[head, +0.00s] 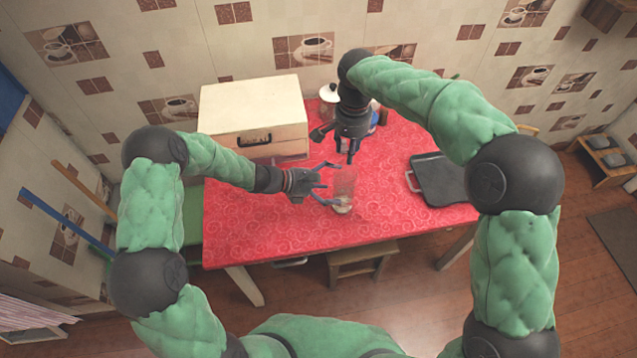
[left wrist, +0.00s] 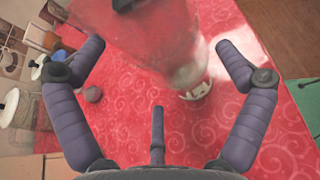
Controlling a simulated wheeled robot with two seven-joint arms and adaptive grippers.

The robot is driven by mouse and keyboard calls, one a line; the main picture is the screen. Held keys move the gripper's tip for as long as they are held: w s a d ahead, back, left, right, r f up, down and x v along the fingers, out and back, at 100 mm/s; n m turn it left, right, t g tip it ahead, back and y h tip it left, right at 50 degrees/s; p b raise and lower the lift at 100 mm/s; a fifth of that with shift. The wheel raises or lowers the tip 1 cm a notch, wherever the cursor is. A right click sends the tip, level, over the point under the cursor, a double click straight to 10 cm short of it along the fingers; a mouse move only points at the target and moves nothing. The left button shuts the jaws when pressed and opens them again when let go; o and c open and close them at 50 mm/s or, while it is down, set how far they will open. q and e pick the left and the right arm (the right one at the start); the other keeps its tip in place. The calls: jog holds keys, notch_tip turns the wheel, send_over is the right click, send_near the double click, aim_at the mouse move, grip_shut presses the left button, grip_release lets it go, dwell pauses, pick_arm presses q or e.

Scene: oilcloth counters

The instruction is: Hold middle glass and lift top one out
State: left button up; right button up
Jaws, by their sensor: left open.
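A stack of clear glasses (head: 344,184) stands upright on the red oilcloth table, near its front edge. The separate glasses are hard to tell apart. My left gripper (head: 327,184) is open, with its fingers reaching toward the stack from the left. In the left wrist view the see-through stack (left wrist: 184,62) leans across the picture between the spread fingers (left wrist: 163,62), with a pale base at its lower end. No grip on it shows. My right gripper (head: 351,158) points down just above the top of the stack; its finger opening is unclear.
A cream box (head: 253,112) with a dark handle stands at the back left of the table. A black board (head: 438,180) lies to the right. A white lidded pot (head: 329,94) is behind my right gripper. The red cloth (head: 260,220) at front left is clear.

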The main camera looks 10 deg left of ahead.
pick_arm(q)
jog(key=shift+x, duration=1.9)
jog(key=c, duration=1.1)
